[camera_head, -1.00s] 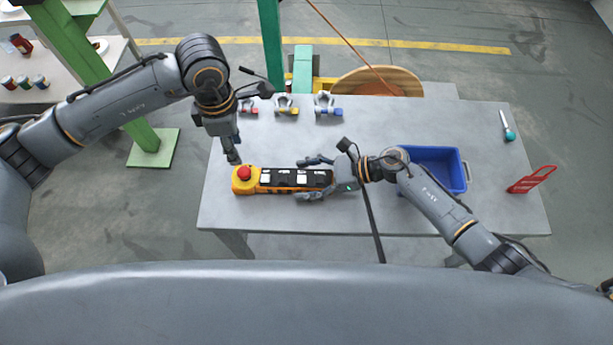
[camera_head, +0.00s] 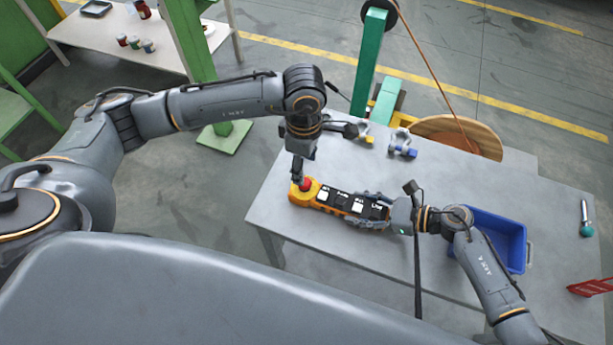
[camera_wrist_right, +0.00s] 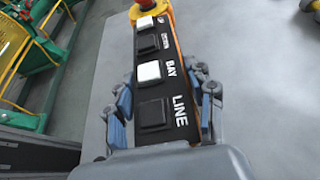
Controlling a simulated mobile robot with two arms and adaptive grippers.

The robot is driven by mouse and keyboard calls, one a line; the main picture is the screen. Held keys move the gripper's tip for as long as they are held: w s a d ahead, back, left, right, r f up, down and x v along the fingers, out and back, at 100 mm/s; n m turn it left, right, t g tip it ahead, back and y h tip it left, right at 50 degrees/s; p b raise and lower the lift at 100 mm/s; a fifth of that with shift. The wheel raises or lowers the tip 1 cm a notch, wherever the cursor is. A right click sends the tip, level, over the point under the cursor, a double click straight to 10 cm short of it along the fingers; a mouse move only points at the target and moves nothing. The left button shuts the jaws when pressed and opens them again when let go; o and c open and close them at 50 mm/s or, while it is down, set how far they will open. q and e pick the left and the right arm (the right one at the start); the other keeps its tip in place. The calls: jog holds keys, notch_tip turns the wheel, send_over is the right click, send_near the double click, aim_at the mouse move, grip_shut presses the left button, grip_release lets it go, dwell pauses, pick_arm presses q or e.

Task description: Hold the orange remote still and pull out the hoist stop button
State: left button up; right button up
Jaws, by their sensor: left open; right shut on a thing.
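The orange remote (camera_head: 334,201) lies on the grey table, with black and white push buttons along its top. The red hoist stop button (camera_head: 305,185) is at its left end; it also shows at the top edge of the right wrist view (camera_wrist_right: 146,4). My right gripper (camera_head: 374,210) is shut on the remote's right end, its fingers on both sides in the right wrist view (camera_wrist_right: 164,100). My left gripper (camera_head: 299,178) is open, pointing down right at the red button and partly covering it. Whether its fingers touch the button I cannot tell.
A blue bin (camera_head: 497,238) stands right of my right gripper. Shackles (camera_head: 402,143) lie at the table's back edge. A teal-handled tool (camera_head: 586,222) and a red rack (camera_head: 590,287) are at the right. The table front (camera_head: 345,245) is clear.

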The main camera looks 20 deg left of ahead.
aim_at(305, 184)
pick_arm(q)
notch_tip(305, 184, down, 6)
jog(key=shift+f, duration=0.1)
jog(key=shift+c, duration=0.4)
